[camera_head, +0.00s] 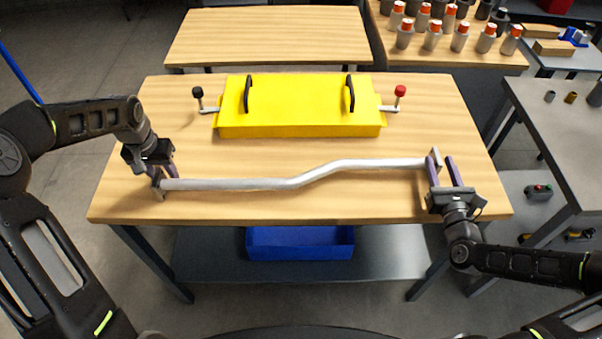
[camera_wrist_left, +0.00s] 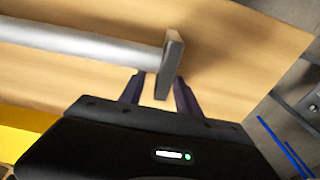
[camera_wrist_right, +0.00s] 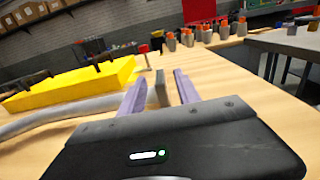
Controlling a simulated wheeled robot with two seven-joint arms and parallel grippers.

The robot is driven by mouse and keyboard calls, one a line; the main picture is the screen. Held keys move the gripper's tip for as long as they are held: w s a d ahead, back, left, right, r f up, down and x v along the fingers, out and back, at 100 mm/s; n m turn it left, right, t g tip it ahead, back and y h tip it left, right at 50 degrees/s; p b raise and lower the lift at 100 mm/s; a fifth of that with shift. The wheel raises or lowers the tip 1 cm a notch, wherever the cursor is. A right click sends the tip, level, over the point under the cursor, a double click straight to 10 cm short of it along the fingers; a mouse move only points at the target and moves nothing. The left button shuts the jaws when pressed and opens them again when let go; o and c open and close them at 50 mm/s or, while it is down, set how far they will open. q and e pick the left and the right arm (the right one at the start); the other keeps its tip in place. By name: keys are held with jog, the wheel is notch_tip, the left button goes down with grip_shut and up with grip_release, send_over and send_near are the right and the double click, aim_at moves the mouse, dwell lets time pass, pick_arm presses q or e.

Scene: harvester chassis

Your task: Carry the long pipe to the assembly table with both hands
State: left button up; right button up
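The long pipe (camera_head: 245,184) is light grey, bent near its middle, with a flat end plate at each end. It lies across the front of the wooden assembly table (camera_head: 320,209). My left gripper (camera_head: 158,173) is open at the pipe's left end. In the left wrist view its fingers (camera_wrist_left: 160,92) stand apart near the left end plate (camera_wrist_left: 173,52); I cannot tell whether they touch it. My right gripper (camera_head: 443,164) is open at the pipe's right end. In the right wrist view the right end plate (camera_wrist_right: 162,88) shows between its parted fingers (camera_wrist_right: 158,82).
A yellow box (camera_head: 300,118) with black handles and side levers sits on the table behind the pipe. A blue bin (camera_head: 300,243) is on the shelf below. Another wooden table (camera_head: 268,38) stands behind; a grey table (camera_head: 562,135) is at right.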

pick_arm(q)
grip_shut()
pick_arm(e)
grip_shut()
dwell(1.0)
pick_arm(q)
jog(key=shift+w+r, duration=0.1)
jog(key=shift+r, duration=0.15)
pick_arm(e)
jog(key=shift+w+r, duration=0.1)
jog(key=shift+r, duration=0.1)
